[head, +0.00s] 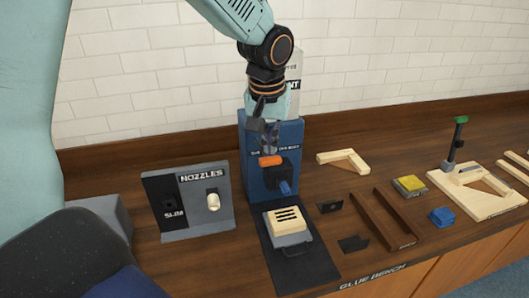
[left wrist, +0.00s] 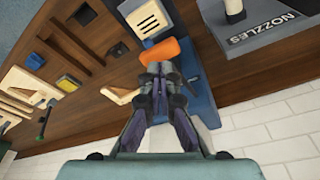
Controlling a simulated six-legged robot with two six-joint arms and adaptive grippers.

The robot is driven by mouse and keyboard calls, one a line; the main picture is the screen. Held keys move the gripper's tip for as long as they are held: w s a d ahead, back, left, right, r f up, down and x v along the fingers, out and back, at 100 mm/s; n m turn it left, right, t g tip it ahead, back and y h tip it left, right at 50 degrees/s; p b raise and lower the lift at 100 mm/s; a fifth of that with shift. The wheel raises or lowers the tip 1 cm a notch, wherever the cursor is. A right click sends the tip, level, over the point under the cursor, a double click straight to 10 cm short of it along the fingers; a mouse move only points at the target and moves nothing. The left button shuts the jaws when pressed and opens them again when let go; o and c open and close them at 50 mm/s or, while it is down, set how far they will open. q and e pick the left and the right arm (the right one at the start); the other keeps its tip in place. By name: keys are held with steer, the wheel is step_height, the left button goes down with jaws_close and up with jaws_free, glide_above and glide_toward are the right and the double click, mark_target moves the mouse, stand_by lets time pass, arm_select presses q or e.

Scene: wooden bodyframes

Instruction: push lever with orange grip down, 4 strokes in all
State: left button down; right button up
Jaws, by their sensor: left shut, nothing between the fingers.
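The lever's orange grip (head: 270,160) sticks out from the front of the blue dispenser body (head: 254,184). My left gripper (head: 268,146) is shut and empty, pointing down just above the orange grip. In the left wrist view the orange grip (left wrist: 166,51) lies just beyond the closed fingertips (left wrist: 160,70). I cannot tell whether the fingertips touch it. A blue nozzle (head: 286,188) sits below the grip. My right gripper is not in view.
A block with black slots (head: 284,220) stands on a dark mat (head: 300,266) below the dispenser. The nozzles stand (head: 196,212) is to the left. Wooden frame pieces (head: 380,222), a blue block (head: 441,217) and a green-topped clamp (head: 457,140) are to the right.

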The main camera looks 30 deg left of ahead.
mark_target(269, 159)
arm_select(q)
steer(key=shift+f, duration=0.15)
steer(key=shift+f+b, duration=2.2)
steer(key=shift+f, duration=1)
steer(key=shift+r, duration=0.1)
step_height(269, 159, up, 5)
steer(key=p, duration=0.4)
steer(key=shift+f, duration=0.2)
steer(key=shift+r, duration=1)
